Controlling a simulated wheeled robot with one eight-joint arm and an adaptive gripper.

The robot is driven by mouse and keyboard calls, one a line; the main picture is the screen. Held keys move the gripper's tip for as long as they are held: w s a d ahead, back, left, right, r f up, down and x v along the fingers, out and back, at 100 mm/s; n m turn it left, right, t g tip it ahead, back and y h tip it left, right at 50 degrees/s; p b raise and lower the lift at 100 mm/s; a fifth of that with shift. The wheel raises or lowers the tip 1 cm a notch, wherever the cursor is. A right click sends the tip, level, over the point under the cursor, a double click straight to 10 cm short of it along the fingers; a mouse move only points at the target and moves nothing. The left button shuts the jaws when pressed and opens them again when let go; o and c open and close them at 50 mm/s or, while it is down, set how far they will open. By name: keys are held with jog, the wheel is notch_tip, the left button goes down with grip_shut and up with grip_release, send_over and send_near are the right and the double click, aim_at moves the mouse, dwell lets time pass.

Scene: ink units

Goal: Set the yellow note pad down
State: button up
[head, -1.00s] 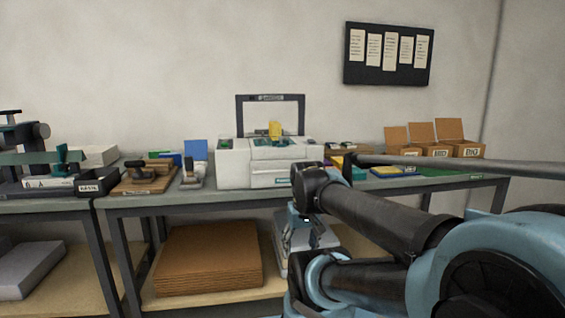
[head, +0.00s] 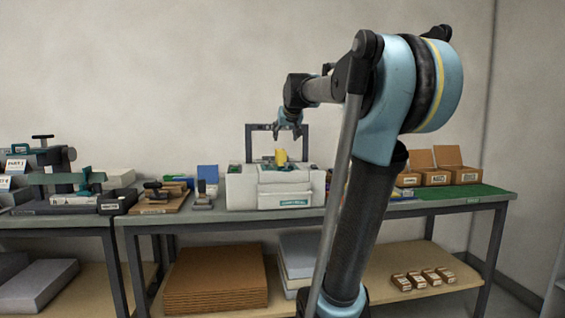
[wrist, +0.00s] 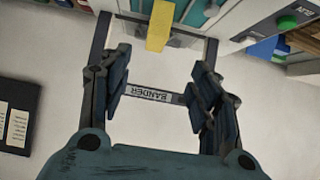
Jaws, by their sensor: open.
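A yellow block, which looks like the note pad (head: 281,157), stands upright on top of the white banding machine (head: 248,190), in front of its dark frame. It shows in the wrist view (wrist: 160,26) at the top, ahead of the fingers and apart from them. My gripper (head: 287,133) is open and empty, fingers pointing down, just above the yellow block. In the wrist view my gripper (wrist: 162,72) has clear space between its fingers, with the frame's BANDER label (wrist: 148,94) seen beyond.
Stamping tools on a wooden board (head: 160,200) lie left of the machine. Cardboard boxes (head: 435,170) stand on the bench's right, by a clear green mat (head: 465,194). My arm hides part of the bench right of the machine. The lower shelf holds brown sheets (head: 215,280).

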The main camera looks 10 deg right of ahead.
send_over(281, 157)
jog(key=s, duration=0.1)
notch_tip(281, 157, down, 6)
jog(key=shift+d+r+x, duration=0.1)
jog(key=shift+d+x, duration=0.05)
jog(key=shift+x, duration=0.55)
jog(key=shift+d+r+x, duration=0.1)
jog(key=shift+x, duration=0.6)
jog(key=shift+d+r+x, duration=0.1)
jog(key=shift+d+x, duration=0.05)
jog(key=shift+x, duration=0.6)
jog(key=shift+w+f, duration=0.3)
jog(key=shift+w, duration=0.3)
jog(key=c, duration=1.3)
jog(key=shift+r, duration=0.15)
jog(key=shift+c, duration=0.2)
